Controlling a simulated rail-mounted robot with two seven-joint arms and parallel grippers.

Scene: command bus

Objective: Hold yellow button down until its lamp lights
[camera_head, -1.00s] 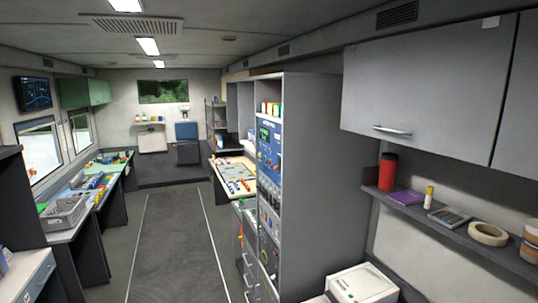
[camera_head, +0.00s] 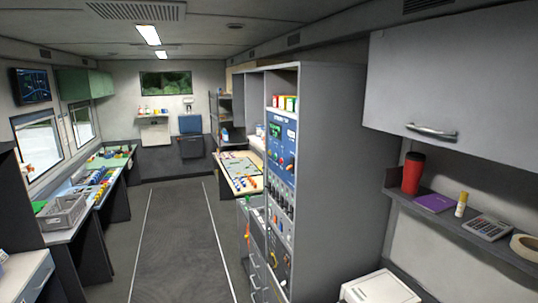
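Neither of my grippers is in view. A tall grey equipment rack (camera_head: 335,150) stands right of the aisle, its front seen at a steep angle. A blue control panel (camera_head: 281,142) with small coloured controls is set in its upper front. Darker panels with rows of knobs and switches (camera_head: 281,196) sit below. The parts are too small to tell which is the yellow button, or whether its lamp is lit.
A clear aisle (camera_head: 180,240) runs between pale floor lines. A long bench (camera_head: 60,235) with a grey basket (camera_head: 62,212) is on the left. At right are a wall cabinet (camera_head: 450,85), a shelf (camera_head: 470,240) with a red tumbler (camera_head: 412,174), and a white box (camera_head: 380,288).

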